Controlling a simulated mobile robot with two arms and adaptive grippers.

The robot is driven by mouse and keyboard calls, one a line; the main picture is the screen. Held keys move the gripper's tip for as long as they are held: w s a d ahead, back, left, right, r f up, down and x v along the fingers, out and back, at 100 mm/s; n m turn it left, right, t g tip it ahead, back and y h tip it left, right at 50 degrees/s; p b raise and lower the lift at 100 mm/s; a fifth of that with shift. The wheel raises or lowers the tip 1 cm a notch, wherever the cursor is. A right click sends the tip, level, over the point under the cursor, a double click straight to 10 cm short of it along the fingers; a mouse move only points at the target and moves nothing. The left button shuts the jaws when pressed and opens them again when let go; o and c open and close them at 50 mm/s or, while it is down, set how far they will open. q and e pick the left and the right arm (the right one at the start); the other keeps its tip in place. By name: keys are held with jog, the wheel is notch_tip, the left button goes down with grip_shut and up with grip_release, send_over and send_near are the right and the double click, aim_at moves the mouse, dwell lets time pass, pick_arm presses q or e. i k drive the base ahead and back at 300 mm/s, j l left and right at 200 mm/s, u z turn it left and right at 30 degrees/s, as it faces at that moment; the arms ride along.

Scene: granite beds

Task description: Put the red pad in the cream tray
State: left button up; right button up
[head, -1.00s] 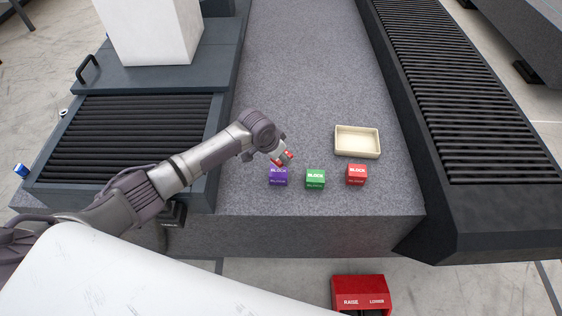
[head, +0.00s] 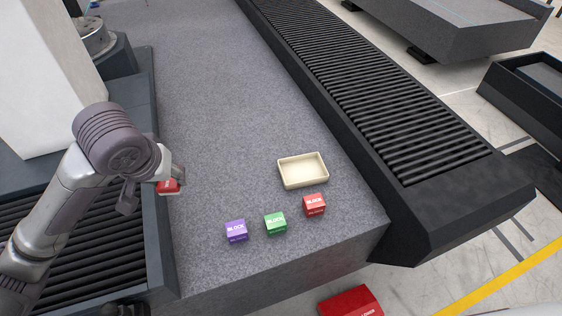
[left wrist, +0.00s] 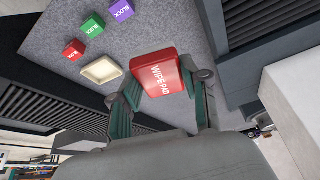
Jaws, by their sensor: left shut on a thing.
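The red pad (left wrist: 160,78), marked "WIPE PAD", is held between the two fingers of my left gripper (left wrist: 164,98) in the left wrist view. In the head view the pad (head: 167,187) shows at the tip of the left gripper (head: 170,178), near the left edge of the granite bed. The cream tray (head: 303,184) lies on the granite to the right of the gripper, well apart from it. It looks empty, and it also shows in the left wrist view (left wrist: 99,72). My right gripper is not in view.
A purple block (head: 236,231), a green block (head: 275,223) and a red block (head: 314,205) stand in a row in front of the tray. A black ribbed conveyor (head: 370,100) borders the granite bed (head: 220,110) on the right. The granite behind the tray is clear.

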aim_at(294, 174)
jog(key=i+j+z, duration=0.15)
jog(key=z, duration=0.3)
jog(key=j+z, duration=0.3)
jog(key=z, duration=0.7)
jog(key=i+j, duration=0.05)
